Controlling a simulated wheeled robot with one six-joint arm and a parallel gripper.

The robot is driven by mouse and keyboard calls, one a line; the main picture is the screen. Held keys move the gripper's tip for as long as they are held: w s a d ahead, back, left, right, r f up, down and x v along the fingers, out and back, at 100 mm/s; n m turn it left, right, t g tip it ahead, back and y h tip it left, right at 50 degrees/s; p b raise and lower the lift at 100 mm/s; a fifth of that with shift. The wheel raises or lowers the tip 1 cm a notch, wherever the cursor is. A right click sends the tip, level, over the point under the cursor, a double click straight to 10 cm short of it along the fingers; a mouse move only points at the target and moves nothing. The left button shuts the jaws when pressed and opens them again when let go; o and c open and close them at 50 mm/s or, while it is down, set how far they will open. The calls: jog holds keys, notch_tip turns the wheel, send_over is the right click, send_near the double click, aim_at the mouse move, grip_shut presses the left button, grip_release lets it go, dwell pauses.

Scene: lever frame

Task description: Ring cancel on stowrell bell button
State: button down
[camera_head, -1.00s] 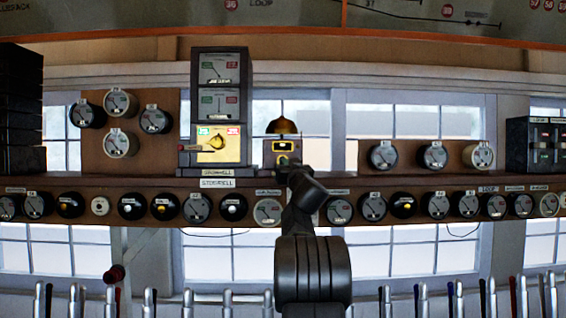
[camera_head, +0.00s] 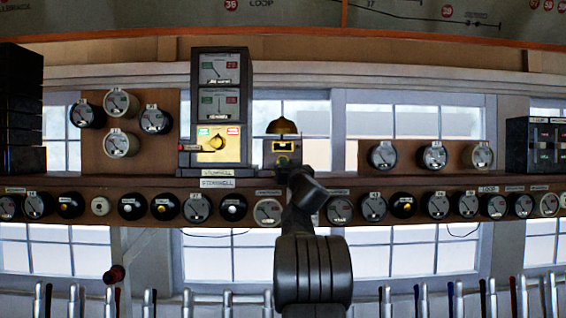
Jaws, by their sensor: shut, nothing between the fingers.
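The bell unit is a small wooden box (camera_head: 268,152) topped by a brass bell dome (camera_head: 282,126), on the shelf right of the tall instrument. A yellow-framed plate (camera_head: 283,146) shows on its front. My gripper (camera_head: 284,161) is shut and small in the view, at the lower front of this box, partly hidden by my own arm. The bell button cannot be made out behind it, and I cannot tell whether the gripper touches it. A white label reading like Stowrell (camera_head: 217,183) is on the shelf edge to the left.
The tall block instrument (camera_head: 219,100) with a yellow knob panel stands just left of the bell. A row of round dials and plungers lines the shelf front (camera_head: 380,183). Several levers stand along the bottom. Dark boxes (camera_head: 531,145) stand at the far right.

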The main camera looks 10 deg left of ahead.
jog(key=shift+s+d, duration=0.15)
jog(key=shift+s, duration=0.4)
jog(key=shift+w, duration=0.15)
dwell(1.3)
jog(key=s+b, duration=0.1)
jog(key=s, duration=0.1)
jog(key=s+d+b, duration=0.1)
jog(key=s, duration=0.2)
jog(key=shift+s, duration=0.1)
dwell(0.4)
jog(key=b+v, duration=0.4)
jog(key=v, duration=0.9)
jog(key=shift+s+f, duration=0.2)
jog(key=shift+s, duration=0.1)
